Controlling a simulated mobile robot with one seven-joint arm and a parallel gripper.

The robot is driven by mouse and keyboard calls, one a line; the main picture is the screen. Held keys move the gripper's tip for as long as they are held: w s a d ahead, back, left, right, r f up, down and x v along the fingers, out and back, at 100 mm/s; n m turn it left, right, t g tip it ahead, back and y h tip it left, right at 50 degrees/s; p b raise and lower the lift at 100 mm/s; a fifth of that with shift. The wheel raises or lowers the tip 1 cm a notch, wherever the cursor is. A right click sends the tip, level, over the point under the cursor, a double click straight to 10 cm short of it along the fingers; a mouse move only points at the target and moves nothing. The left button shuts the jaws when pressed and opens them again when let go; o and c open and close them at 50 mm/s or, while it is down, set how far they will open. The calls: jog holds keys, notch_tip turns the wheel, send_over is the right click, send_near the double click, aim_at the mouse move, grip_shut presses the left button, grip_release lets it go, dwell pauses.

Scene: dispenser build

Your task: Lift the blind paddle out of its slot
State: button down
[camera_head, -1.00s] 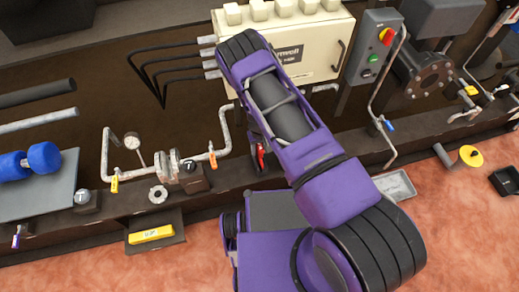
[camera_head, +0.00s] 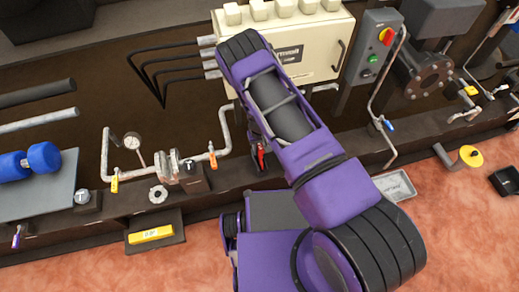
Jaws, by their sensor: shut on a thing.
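My gripper (camera_head: 259,163) is low behind my raised purple arm, just above the dark ledge, and is mostly hidden and small. A narrow red piece (camera_head: 261,155) shows between its dark parts. I take this as the blind paddle, held in the shut jaws, but its outline is not clear. Its slot is hidden by the gripper and arm, so I cannot tell whether the paddle is seated or raised.
Left of the gripper are a pipe with an orange-handled valve (camera_head: 212,157), flanges (camera_head: 174,165) and a gauge (camera_head: 132,141). A cream junction box (camera_head: 312,50) stands behind. A grey tray (camera_head: 396,186) lies to the right. The reddish floor in front is largely clear.

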jog(key=shift+r, duration=0.15)
dwell(0.4)
jog(key=shift+r+p, duration=3.15)
jog(key=shift+r, duration=2.25)
